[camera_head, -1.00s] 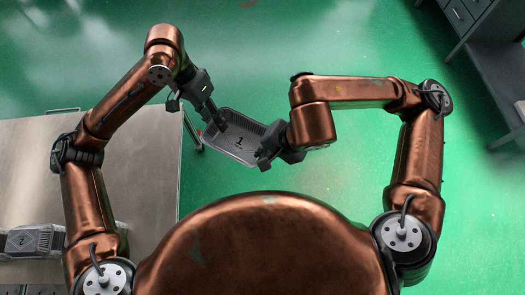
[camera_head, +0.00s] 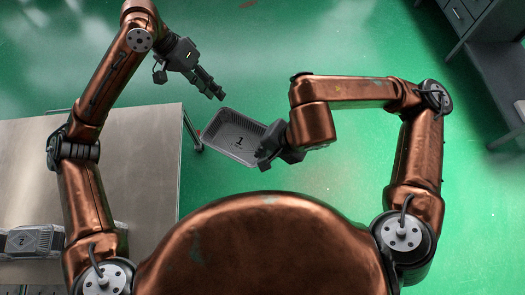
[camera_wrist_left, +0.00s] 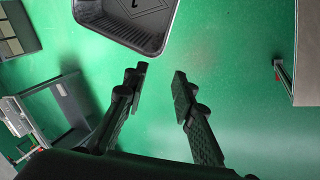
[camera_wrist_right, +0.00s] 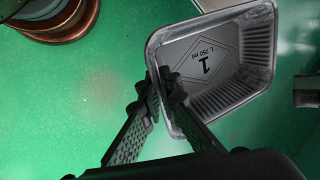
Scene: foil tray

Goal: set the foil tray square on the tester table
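The foil tray (camera_head: 232,138) is a grey ribbed tray marked "1", held in the air over the green floor, right of the steel table (camera_head: 150,150). My right gripper (camera_head: 266,160) is shut on its near right rim; in the right wrist view the fingers (camera_wrist_right: 165,88) pinch the wall of the tray (camera_wrist_right: 222,75). My left gripper (camera_head: 216,92) is apart from the tray, above it in the head view. Its fingers (camera_wrist_left: 160,78) are spread and empty, with the tray (camera_wrist_left: 130,20) beyond them. I cannot tell which surface is the tester table.
Another foil tray or packet (camera_head: 35,241), marked "2", lies at the steel table's near left. A dark cabinet (camera_head: 485,60) stands at the far right. The green floor between is clear.

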